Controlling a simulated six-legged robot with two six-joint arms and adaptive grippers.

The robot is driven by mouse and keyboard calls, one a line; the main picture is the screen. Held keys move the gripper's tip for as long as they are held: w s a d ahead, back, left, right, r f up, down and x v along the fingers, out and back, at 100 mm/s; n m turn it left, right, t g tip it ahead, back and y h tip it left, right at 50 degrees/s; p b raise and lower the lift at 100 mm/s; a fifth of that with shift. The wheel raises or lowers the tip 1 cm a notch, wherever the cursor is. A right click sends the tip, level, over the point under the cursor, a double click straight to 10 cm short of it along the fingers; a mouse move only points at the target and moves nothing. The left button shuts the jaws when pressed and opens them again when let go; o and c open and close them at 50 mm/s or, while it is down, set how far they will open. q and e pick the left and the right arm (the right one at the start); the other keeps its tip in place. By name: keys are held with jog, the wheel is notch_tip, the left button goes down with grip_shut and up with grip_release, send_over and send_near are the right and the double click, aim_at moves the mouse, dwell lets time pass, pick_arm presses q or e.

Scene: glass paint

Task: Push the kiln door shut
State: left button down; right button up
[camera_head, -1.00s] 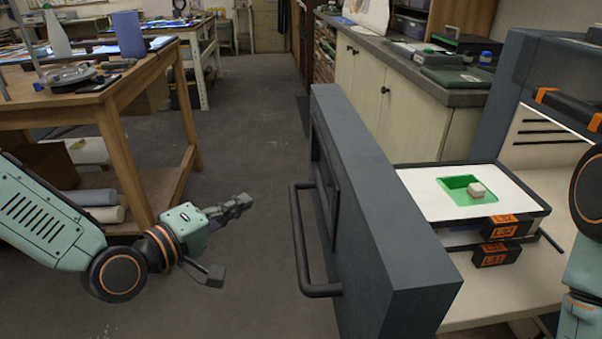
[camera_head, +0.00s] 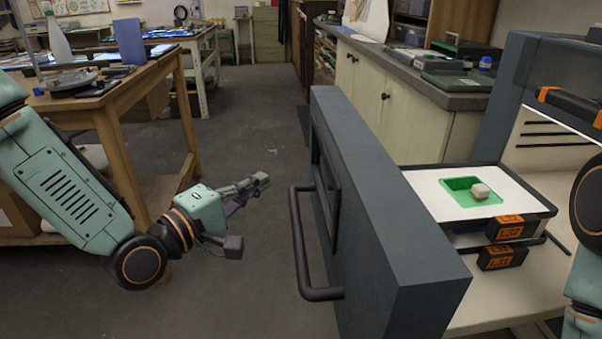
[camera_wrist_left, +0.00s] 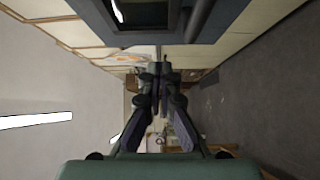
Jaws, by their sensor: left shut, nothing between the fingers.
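The kiln door (camera_head: 400,245) is a thick dark grey slab standing open in the middle of the head view. Its bar handle (camera_head: 298,245) is on the left face. The dark grey kiln (camera_head: 507,85) stands at the right, its front uncovered. My left gripper (camera_head: 262,180) is shut and empty, left of the door's handle face and apart from it. In the left wrist view its closed fingers (camera_wrist_left: 160,72) point forward, with the door (camera_wrist_left: 85,14) and its window along the top. My right gripper is out of view; only part of that arm shows at the right edge.
A white-topped tray (camera_head: 440,205) with a green recess and a small pale block sits behind the door on a pale surface. A wooden table (camera_head: 120,95) stands at the left. A cabinet with a grey counter (camera_head: 400,65) is behind. Floor between table and door is clear.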

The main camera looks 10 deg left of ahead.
aim_at(315, 160)
pick_arm(q)
jog(key=shift+w+d+b, duration=1.4)
jog(key=shift+w+d, duration=1.9)
jog(key=shift+w, duration=0.2)
jog(key=shift+w, duration=0.15)
